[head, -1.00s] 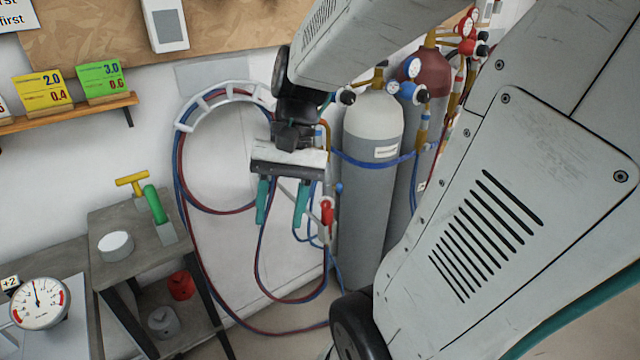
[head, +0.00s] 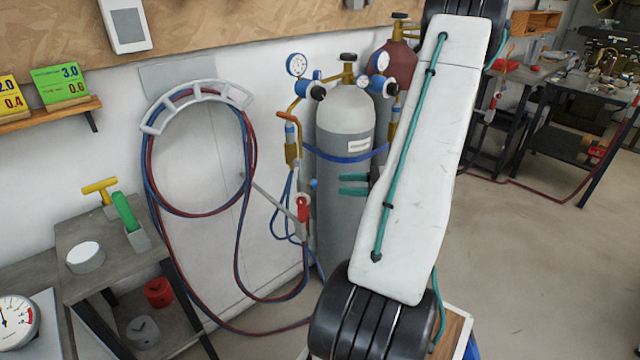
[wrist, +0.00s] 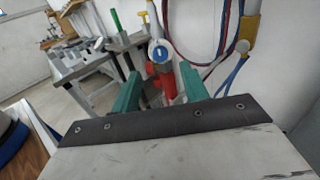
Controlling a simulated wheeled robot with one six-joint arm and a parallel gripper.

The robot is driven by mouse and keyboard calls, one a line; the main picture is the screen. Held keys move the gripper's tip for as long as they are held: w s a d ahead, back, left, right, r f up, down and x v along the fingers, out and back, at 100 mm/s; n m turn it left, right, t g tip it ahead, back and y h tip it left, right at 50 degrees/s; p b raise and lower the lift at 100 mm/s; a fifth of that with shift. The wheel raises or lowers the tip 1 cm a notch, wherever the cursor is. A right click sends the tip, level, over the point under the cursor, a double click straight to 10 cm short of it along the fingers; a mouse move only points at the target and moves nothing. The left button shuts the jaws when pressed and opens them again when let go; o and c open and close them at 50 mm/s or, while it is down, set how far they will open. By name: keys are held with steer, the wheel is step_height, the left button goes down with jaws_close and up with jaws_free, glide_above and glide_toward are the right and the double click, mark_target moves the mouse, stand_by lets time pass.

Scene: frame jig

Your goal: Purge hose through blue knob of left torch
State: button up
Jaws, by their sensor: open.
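The left torch (head: 302,212) hangs in front of the grey cylinder. It has a red knob or lever (head: 303,208) and a small blue knob (head: 313,183) at its upper right. In the wrist view the blue knob (wrist: 158,53) faces me with a white mark on it, above red parts (wrist: 163,80). My gripper (head: 342,184) has two teal fingers pointing left towards the knob in the head view, with a gap between. In the wrist view my gripper (wrist: 159,72) is open and empty, and the knob shows beyond and between the fingertips.
A grey cylinder (head: 345,215) with a blue strap stands behind the torch. Red and blue hoses hang on a white wall holder (head: 195,92) and loop to the floor. A second torch (head: 491,108) hangs at a table at right. A small table (head: 85,225) stands at left.

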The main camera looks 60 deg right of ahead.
mark_target(313, 184)
steer(key=x, duration=0.7)
steer(key=shift+w, duration=0.3)
steer(key=shift+a, duration=0.15)
steer(key=c, duration=1)
